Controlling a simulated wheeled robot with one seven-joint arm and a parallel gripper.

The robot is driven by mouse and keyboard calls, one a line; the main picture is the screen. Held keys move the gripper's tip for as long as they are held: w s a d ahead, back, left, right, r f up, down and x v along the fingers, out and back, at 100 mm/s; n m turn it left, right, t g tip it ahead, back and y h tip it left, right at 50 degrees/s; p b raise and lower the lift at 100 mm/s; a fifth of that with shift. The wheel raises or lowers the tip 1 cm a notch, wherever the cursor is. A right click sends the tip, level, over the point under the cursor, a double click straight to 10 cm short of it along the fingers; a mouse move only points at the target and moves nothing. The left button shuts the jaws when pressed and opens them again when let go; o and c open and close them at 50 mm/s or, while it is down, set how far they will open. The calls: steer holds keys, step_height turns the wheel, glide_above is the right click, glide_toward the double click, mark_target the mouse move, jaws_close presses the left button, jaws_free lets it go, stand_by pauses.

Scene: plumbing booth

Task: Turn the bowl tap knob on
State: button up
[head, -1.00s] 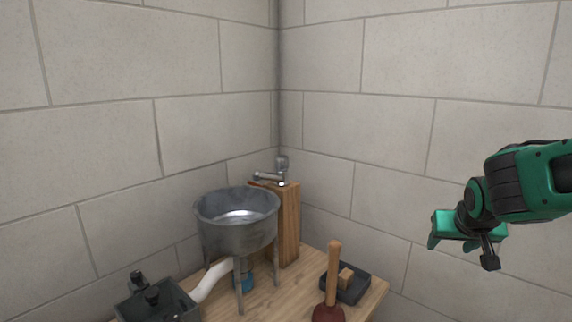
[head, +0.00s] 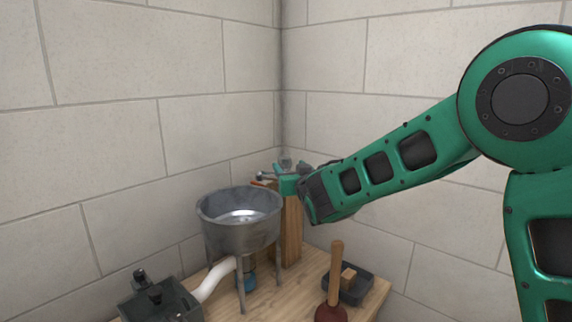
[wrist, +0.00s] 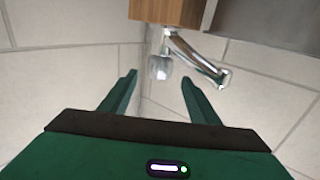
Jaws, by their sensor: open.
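The metal bowl tap shows in the wrist view, its curved spout (wrist: 198,58) pointing right and its knob (wrist: 160,68) beside the spout's base. The knob lies between the lines of my gripper's two green fingers (wrist: 162,92), just beyond their tips, with no contact that I can see. My gripper is open and empty. In the head view my gripper (head: 286,184) is at the tap on top of the wooden post (head: 291,230). It hides part of the tap; the knob (head: 285,162) shows just above it and the spout (head: 264,176) to its left.
The metal bowl (head: 240,222) stands on legs left of the post, close to my gripper. A plunger (head: 335,275) and a dark tray (head: 359,287) are on the wooden bench at right. A dark box (head: 160,302) and white pipe (head: 214,278) are at lower left. Block walls meet behind the tap.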

mark_target(288, 162)
steer(key=x, duration=0.7)
steer(key=shift+w, duration=0.15)
steer(key=c, duration=1.1)
steer(key=shift+o, duration=0.2)
steer(key=shift+d, duration=0.15)
